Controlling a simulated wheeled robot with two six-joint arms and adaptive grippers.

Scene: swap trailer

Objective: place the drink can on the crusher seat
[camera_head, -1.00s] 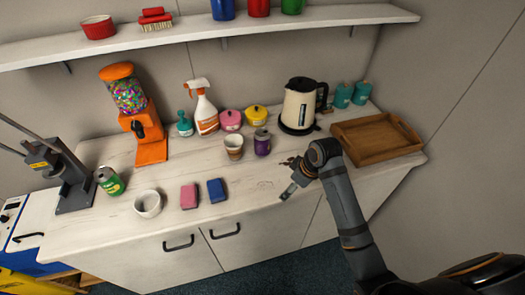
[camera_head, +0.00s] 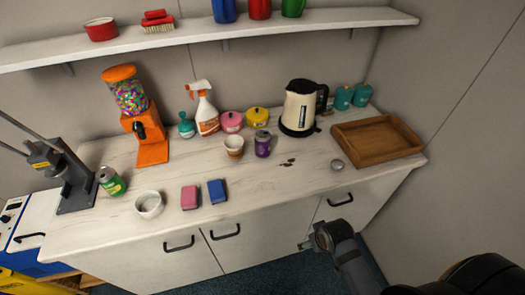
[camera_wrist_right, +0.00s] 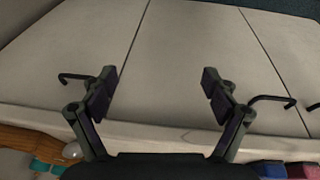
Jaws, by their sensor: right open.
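Two cans stand upright on the white counter: a green can (camera_head: 111,182) close beside the crusher, and a purple can (camera_head: 262,144) near the middle. The grey crusher (camera_head: 75,188) with long lever handles stands at the counter's left end. I cannot make out its seat clearly. My right gripper (camera_head: 306,243) is in front of the cabinet doors, off the counter and far from both cans. In the right wrist view the right gripper (camera_wrist_right: 160,92) is open, with nothing between its fingers. My left gripper is not in view.
A white bowl (camera_head: 149,204), pink sponge (camera_head: 189,197) and blue sponge (camera_head: 217,191) lie along the counter front. A cup (camera_head: 234,147) stands beside the purple can. A kettle (camera_head: 299,107), silver round item (camera_head: 337,165) and wooden tray (camera_head: 365,154) are at the right.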

